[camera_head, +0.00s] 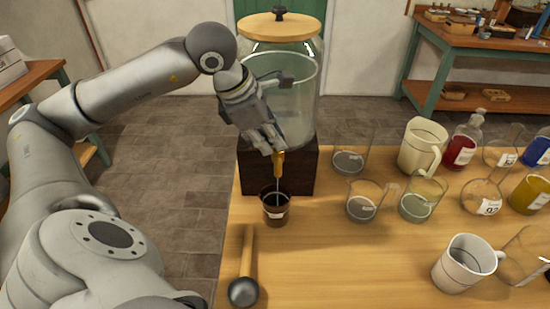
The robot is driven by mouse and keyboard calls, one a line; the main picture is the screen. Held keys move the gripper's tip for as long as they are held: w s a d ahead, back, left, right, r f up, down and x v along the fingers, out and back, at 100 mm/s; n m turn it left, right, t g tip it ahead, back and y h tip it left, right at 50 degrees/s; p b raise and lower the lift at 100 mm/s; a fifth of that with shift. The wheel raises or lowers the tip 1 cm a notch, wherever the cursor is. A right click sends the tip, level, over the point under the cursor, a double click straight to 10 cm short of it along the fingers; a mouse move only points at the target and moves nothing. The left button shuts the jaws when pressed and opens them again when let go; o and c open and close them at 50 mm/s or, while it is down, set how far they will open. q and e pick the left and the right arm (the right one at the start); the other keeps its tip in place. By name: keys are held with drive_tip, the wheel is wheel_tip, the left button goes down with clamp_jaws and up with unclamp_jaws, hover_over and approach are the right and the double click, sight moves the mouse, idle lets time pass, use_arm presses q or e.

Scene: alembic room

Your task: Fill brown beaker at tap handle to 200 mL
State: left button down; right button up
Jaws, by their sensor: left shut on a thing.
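The brown beaker (276,212) stands upright on the wooden table, directly under the tap of a large glass dispenser (300,100). It has a small pale label, and its liquid level is too small to read. A thin line runs from the tap down into its mouth and looks like a stream. The brass-coloured tap handle (280,160) is at the front of the dispenser's dark base. My left gripper (273,146) is shut on the tap handle from above, and its fingers hide part of it. My right gripper is not in view.
A mallet-like tool (245,290) lies left of and nearer than the beaker. Several clear beakers (362,208), a cream jug (421,148), a white mug (463,265) and coloured bottles (463,140) stand to the right. The table (330,270) is bare at the front centre.

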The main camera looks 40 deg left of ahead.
use_arm(q)
drive_tip(key=shift+n, duration=0.4)
drive_tip(key=shift+d+r+n+y+p, duration=0.2)
drive_tip(key=shift+n+y+p, duration=0.2)
drive_tip(key=shift+n+p, duration=0.1)
drive_tip(key=shift+f+n+y+p, duration=0.15)
drive_tip(key=shift+n+y+p, duration=0.15)
drive_tip(key=shift+n, duration=0.5)
drive_tip(key=shift+s, duration=0.1)
